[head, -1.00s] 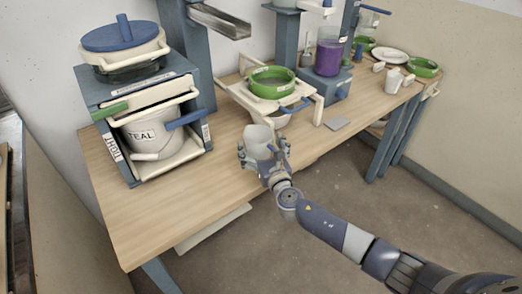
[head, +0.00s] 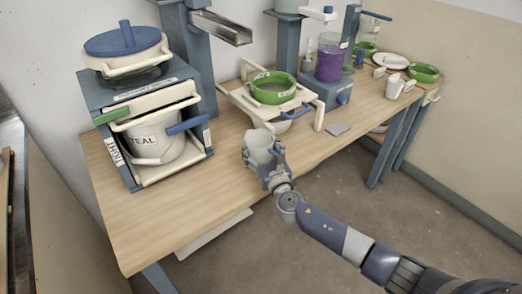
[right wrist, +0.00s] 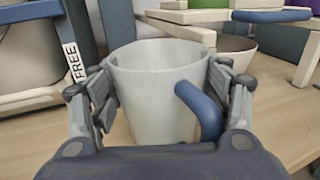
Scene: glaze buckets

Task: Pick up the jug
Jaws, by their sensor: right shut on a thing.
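The jug (head: 259,142) is a pale grey-white open cup with a blue handle. It is near the front middle of the wooden table in the head view. In the right wrist view the jug (right wrist: 152,92) looks empty inside, and its blue handle (right wrist: 204,110) faces the camera. My right gripper (head: 262,158) is shut on the jug; in the right wrist view its fingers press on the left and right sides. The jug is upright. Whether its base touches the table I cannot tell. My left gripper is not in view.
A blue-framed box with a bucket marked TEAL (head: 155,140) stands at the left. Behind the jug is a cream stand with a green sieve (head: 272,90). A purple container (head: 328,62) stands further right. The table's front left (head: 150,220) is clear.

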